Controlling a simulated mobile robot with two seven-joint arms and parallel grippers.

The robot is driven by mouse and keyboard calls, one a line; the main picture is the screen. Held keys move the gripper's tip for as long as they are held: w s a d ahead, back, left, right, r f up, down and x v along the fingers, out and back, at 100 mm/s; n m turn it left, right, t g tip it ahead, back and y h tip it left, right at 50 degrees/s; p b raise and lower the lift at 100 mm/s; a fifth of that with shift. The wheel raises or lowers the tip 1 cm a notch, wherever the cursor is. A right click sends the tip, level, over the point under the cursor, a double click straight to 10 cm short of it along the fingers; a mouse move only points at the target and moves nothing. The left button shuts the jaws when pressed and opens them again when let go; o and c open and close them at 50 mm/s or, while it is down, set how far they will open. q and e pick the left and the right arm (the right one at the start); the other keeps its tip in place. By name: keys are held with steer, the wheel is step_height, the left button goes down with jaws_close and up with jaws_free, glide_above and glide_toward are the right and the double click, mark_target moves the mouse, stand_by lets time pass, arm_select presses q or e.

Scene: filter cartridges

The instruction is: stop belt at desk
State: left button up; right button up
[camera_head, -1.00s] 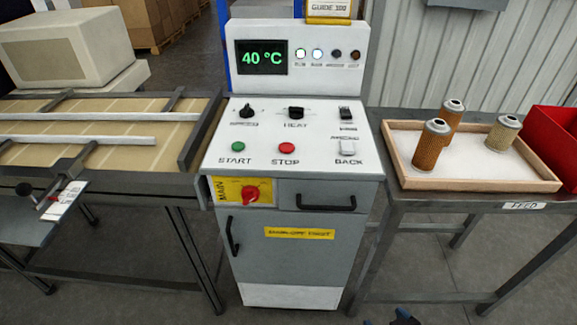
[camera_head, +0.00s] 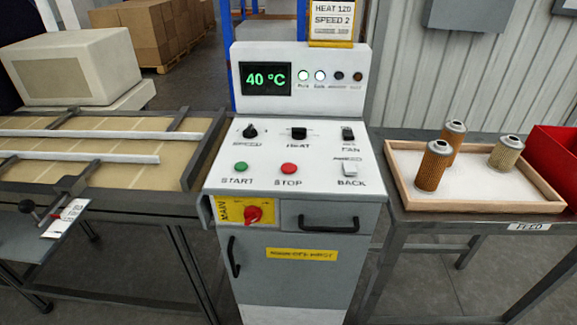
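The control desk (camera_head: 300,215) stands in the middle of the view. Its sloping top carries a red STOP button (camera_head: 289,169) and, to its left, a green START button (camera_head: 241,167). The display (camera_head: 265,79) reads 40 °C in green. Beside it two lamps are lit white and two are dark. A red MAIN rotary switch (camera_head: 253,214) sits on a yellow plate on the desk's front. The belt (camera_head: 90,155) lies at the left of the desk; whether it runs cannot be told. Neither of my grippers shows.
Several controls, SPEED (camera_head: 250,131), HEAT (camera_head: 299,132), FAN (camera_head: 348,134) and BACK (camera_head: 350,169), share the desk top. A wooden tray (camera_head: 480,205) with three filter cartridges stands on the FEED table at right, beside a red bin (camera_head: 555,150). A sign (camera_head: 332,18) reads HEAT 120, SPEED 2.

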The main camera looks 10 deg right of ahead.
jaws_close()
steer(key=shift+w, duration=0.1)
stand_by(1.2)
